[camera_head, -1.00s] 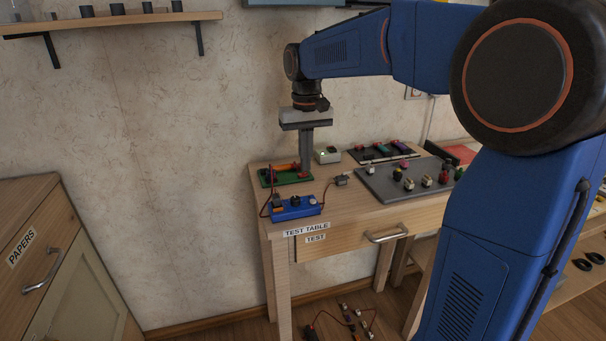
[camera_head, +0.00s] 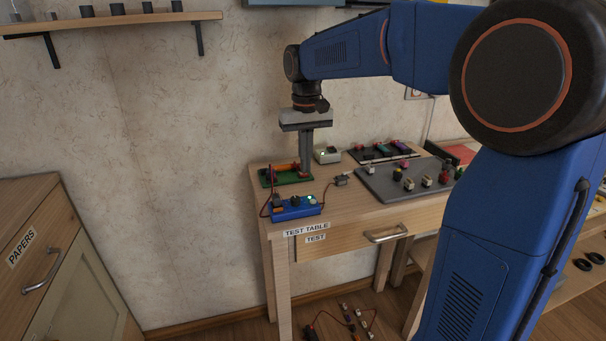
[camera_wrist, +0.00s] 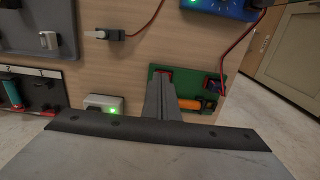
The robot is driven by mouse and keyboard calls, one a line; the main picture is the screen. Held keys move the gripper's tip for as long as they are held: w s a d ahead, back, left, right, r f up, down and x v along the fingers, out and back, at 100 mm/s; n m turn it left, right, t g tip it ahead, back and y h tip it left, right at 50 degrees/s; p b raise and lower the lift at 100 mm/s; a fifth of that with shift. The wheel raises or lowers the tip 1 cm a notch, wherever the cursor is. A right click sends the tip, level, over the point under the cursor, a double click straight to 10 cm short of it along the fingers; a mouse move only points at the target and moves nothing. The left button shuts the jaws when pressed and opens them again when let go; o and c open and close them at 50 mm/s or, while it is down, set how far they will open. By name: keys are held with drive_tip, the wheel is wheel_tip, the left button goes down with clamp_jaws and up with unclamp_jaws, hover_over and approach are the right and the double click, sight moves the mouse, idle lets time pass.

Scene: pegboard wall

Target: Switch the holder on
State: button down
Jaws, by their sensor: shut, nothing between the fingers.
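The holder appears to be the green board (camera_head: 291,179) at the table's back left corner, carrying an orange cylinder. In the wrist view the green board (camera_wrist: 217,105) carries the orange cylinder (camera_wrist: 190,104) and a small red part (camera_wrist: 165,72) at the fingertips. My gripper (camera_head: 304,174) is shut and empty, pointing straight down at the board's right end. Its fingers (camera_wrist: 162,82) hide part of the board, and I cannot tell whether they touch the red part. A blue box (camera_head: 296,209) in front, joined by a red wire, shows green lights.
A grey board (camera_head: 385,190) with several small parts lies to the right. A black tray (camera_head: 382,152) is at the back. The wall is close behind the table.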

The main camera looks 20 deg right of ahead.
wheel_tip(320, 180, up, 6)
drive_tip(key=shift+r, duration=0.2)
idle(0.7)
drive_tip(key=s+d+f, duration=0.1)
drive_tip(key=s, duration=0.4)
drive_tip(key=s+d+f+t, duration=0.1)
drive_tip(key=s+f, duration=0.1)
drive_tip(key=s, duration=0.4)
drive_tip(key=s+d+f+t, duration=0.1)
drive_tip(key=s+d, duration=0.1)
drive_tip(key=s, duration=0.3)
drive_tip(key=shift+s+d+f, duration=0.1)
drive_tip(key=shift+s+f, duration=0.15)
drive_tip(key=shift+s, duration=0.15)
drive_tip(key=s+d+f+t, duration=0.2)
drive_tip(key=s+f, duration=0.9)
drive_tip(key=s, duration=0.3)
drive_tip(key=shift+s+f+t, duration=0.15)
drive_tip(key=shift+f+t, duration=0.2)
drive_tip(key=shift+t, duration=0.05)
